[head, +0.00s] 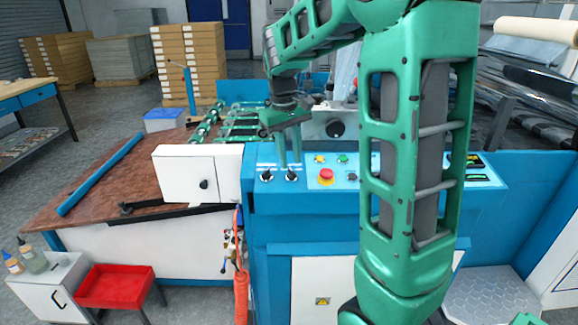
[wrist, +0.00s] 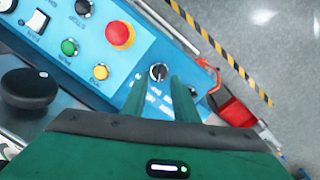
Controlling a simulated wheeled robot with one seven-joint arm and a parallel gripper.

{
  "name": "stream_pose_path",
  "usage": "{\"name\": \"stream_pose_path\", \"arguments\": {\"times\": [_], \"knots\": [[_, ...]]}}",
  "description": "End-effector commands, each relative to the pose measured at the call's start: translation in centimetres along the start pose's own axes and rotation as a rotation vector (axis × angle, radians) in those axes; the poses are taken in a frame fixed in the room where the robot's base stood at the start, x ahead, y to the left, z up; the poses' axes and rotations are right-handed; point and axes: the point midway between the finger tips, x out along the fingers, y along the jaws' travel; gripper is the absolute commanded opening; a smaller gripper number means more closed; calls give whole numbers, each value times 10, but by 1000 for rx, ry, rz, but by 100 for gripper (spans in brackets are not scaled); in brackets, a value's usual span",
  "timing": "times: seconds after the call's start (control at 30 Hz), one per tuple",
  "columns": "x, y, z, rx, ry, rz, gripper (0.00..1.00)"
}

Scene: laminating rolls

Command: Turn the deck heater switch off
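My gripper (head: 290,162) is open and points down over the left end of the blue control panel (head: 335,208). Two black rotary switches show there: a left switch (head: 266,176) and a right switch (head: 292,175). In the wrist view one rotary switch (wrist: 158,72) lies between and just beyond my gripper's green fingers (wrist: 160,95). It looks like the right one of the pair. Its pointer runs roughly up and down the picture. The fingers look apart from it. I cannot read which label says deck heater.
A red emergency button (head: 326,176), a yellow button (head: 319,159) and a green button (head: 343,159) sit right of the switches. A white box (head: 186,172) with a black knob stands left of the panel. A round black handle (wrist: 28,88) is near the gripper.

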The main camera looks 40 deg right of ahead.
Motion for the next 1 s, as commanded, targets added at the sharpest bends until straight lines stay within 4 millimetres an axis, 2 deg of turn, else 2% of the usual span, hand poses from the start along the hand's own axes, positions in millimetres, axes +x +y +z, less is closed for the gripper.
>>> {"name": "stream_pose_path", "arguments": {"times": [0.03,0.2,0.4,0.57,1.0], "knots": [[-11,0,-1,0,4,1,27],[-42,0,0,-1,1,0,27],[-65,0,0,0,-1,0,27],[-71,0,1,1,-3,-1,27],[-71,0,1,0,-3,-1,27]]}}
